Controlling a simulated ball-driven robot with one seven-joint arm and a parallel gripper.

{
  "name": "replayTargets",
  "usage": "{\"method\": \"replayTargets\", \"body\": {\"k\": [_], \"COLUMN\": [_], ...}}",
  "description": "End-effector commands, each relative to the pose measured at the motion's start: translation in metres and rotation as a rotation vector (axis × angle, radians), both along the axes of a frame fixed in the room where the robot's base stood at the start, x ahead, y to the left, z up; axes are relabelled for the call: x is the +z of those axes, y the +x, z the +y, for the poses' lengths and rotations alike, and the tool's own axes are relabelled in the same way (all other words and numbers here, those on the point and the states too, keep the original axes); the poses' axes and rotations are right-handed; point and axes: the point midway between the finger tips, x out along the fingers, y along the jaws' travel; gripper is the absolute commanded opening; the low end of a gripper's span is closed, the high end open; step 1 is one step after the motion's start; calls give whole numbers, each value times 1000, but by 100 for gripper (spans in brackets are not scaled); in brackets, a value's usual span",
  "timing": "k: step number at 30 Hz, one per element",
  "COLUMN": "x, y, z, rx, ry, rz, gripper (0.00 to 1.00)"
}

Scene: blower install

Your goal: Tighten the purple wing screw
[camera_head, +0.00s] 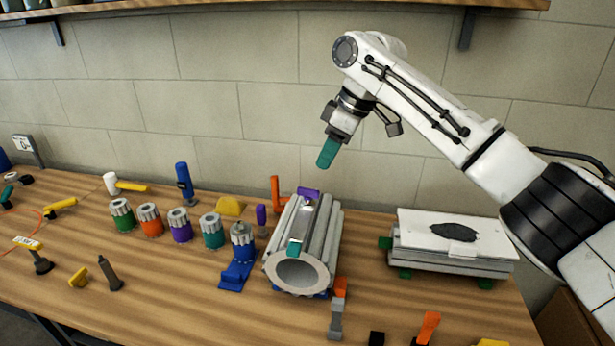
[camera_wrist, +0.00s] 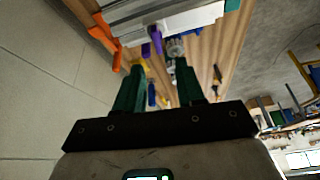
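A purple piece (camera_head: 308,192), which looks like the purple wing screw, sits at the back end of the metal strip on top of the grey ribbed cylinder (camera_head: 330,235). A teal piece (camera_head: 294,248) is at the strip's front end. My gripper (camera_head: 325,160) is in the air above and behind the cylinder, apart from it, with teal fingers pointing down. In the wrist view its two fingers (camera_wrist: 160,72) are spread with nothing between them. A purple object (camera_wrist: 156,42) shows beyond the fingers there; I cannot tell whether it is the screw.
An upright purple-handled object (camera_head: 261,214) and an orange bracket (camera_head: 276,193) stand close to the cylinder. Several geared cups line the left, with a blue stand (camera_head: 237,272). A white-topped block (camera_head: 455,240) lies right. The wall is behind; a shelf (camera_head: 300,3) is above.

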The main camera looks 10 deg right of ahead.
Motion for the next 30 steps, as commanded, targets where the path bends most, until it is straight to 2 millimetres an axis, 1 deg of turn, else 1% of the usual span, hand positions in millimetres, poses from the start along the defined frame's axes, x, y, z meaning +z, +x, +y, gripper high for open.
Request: {"method": "replayTargets", "body": {"k": [2,5,8,18,21,25,30], "x": [0,-6,-19,-74,-86,-95,-99], "y": [1,2,4,14,17,19,19], "z": [-1,2,6,27,31,34,36], "rx": [-1,-1,-1,-2,-1,-1,-1], "ry": [-1,-2,-2,-2,-2,-1,-1], "rz": [0,1,3,2,1,0,0], "gripper": [38,38,38,38,38,38,38]}}
